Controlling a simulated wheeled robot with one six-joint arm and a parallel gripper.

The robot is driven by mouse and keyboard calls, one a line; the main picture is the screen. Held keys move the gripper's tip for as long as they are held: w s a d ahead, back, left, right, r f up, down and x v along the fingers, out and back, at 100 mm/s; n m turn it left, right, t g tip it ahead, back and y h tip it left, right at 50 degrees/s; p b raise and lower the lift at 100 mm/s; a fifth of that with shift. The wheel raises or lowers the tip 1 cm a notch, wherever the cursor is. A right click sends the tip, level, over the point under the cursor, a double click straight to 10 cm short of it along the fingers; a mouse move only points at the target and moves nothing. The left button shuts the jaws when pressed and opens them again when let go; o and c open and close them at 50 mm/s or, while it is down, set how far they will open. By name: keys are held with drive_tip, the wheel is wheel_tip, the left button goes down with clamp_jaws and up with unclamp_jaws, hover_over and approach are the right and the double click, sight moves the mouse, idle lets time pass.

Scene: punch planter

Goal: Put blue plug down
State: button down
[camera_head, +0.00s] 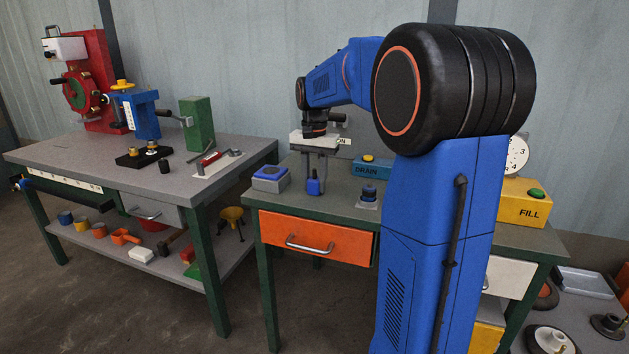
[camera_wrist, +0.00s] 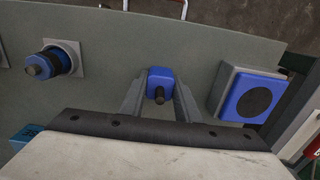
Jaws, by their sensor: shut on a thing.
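The blue plug (camera_head: 313,185) is a small blue block with a dark stem on top. It is upright, at or just above the grey-green tabletop; I cannot tell whether it touches. My gripper (camera_head: 315,178) points straight down and is shut on the plug. In the wrist view my two grey fingers (camera_wrist: 159,98) flank the blue plug (camera_wrist: 161,78), with its dark stem between them.
A grey block with a blue top (camera_head: 270,178) stands left of my gripper. A blue-and-black fitting on a grey square base (camera_head: 368,195) stands to its right. The DRAIN box (camera_head: 371,166) is behind. Bare tabletop (camera_head: 333,207) lies in front.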

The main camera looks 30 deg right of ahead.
sight(314, 179)
drive_tip(key=shift+f, duration=0.1)
drive_tip(key=c, duration=1.3)
unclamp_jaws()
drive_tip(key=shift+c, duration=0.2)
wheel_tip(314, 179, up, 13)
drive_tip(key=s+a+f+n+t, duration=0.1)
drive_tip(key=s+a+f+n, duration=0.2)
drive_tip(key=s, duration=0.7)
drive_tip(key=s+a+f+n+t, duration=0.2)
drive_tip(key=s+a+f+n, duration=0.2)
drive_tip(key=s+a+f, duration=0.3)
drive_tip(key=s+a+f+n+t, duration=0.1)
drive_tip(key=s+a+f+n, duration=0.2)
drive_tip(key=s+f, duration=0.7)
drive_tip(key=shift+s+a+f+t, duration=0.3)
drive_tip(key=shift+s+a+t, duration=0.1)
drive_tip(key=shift+s+a, duration=1.15)
drive_tip(key=shift+s+d, duration=0.1)
drive_tip(key=shift+d, duration=0.05)
